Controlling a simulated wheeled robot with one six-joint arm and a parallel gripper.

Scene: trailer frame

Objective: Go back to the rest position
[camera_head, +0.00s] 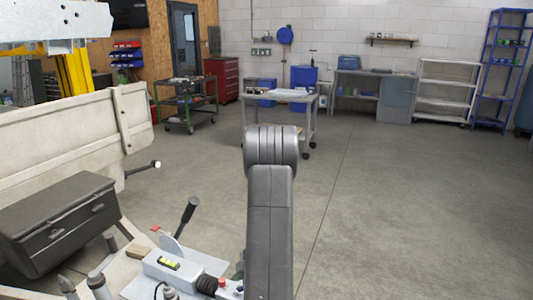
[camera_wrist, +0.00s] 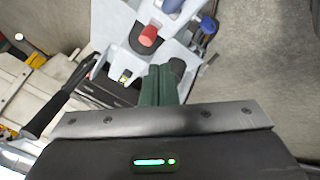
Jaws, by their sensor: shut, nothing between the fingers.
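My gripper (camera_wrist: 160,72) shows in the wrist view as two dark green fingers, closed together with nothing between them. It hangs above a light grey plate with a red knob (camera_wrist: 148,36) on a black base, and I cannot tell the height between. In the head view my grey arm rises in the middle of the picture, and the gripper is hidden behind or below it. The trailer frame (camera_head: 140,118) stands at the left, with a light grey box (camera_head: 185,268) and a black-handled lever (camera_head: 188,212) at its front.
A dark toolbox (camera_head: 60,225) sits on the trailer at the left. A grey cart (camera_head: 285,100) stands ahead, a green cart (camera_head: 187,100) and a red cabinet (camera_head: 221,78) further left. Shelves and a workbench line the back wall. The concrete floor at the right is clear.

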